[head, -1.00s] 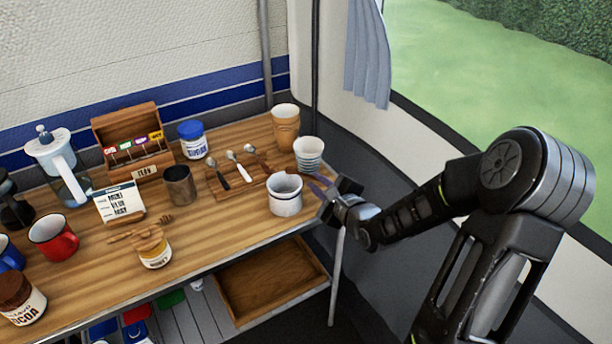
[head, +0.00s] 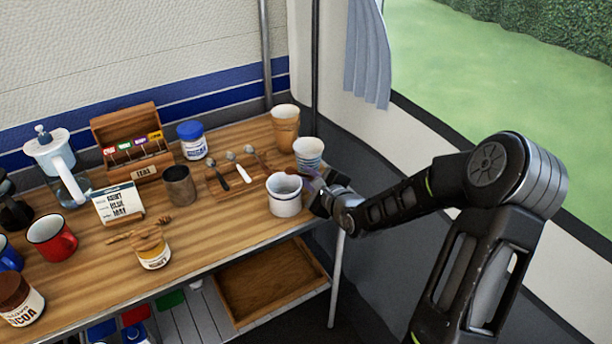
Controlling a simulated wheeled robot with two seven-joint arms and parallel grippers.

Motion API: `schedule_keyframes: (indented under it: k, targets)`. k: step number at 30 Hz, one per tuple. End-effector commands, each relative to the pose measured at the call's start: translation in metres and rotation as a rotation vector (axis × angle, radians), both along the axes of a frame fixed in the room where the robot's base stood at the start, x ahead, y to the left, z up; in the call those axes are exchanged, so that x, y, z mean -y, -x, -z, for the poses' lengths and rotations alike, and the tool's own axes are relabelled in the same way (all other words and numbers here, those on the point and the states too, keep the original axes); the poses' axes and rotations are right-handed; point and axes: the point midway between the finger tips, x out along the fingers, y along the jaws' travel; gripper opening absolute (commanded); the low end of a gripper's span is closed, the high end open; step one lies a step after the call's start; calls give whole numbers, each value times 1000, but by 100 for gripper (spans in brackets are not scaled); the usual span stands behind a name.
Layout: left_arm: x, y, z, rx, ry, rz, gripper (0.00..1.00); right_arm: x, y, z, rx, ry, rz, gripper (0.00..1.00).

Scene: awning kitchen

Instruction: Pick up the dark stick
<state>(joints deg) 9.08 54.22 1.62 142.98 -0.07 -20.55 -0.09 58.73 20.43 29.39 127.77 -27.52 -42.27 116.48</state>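My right gripper (head: 312,183) is at the table's right end, just right of the white mug (head: 284,196) and below the striped cup (head: 308,153). Its fingers point left, with a thin purplish piece at their tip. A small dark reddish-brown bit (head: 289,171) shows at the mug's back rim; I cannot tell whether it is the dark stick or whether the fingers touch it. Finger opening is too small to read. My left gripper is out of view.
A tan cup (head: 285,126) stands behind the striped cup. A metal tin (head: 179,186), honey jar (head: 153,254), card (head: 119,203) and red mug (head: 52,238) stand to the left. A tent wall and pole are close behind the table's right end.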

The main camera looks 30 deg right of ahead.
Motion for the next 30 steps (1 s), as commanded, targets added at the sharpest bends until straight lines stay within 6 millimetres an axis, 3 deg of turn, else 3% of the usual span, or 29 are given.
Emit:
schedule_keyframes:
  k: [6,12,30]
  targets:
    - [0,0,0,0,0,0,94,0,0,0,0,0,0,16]
    - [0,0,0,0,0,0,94,0,0,0,0,0,0,0]
    - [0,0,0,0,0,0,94,0,0,0,-2,-1,0,0]
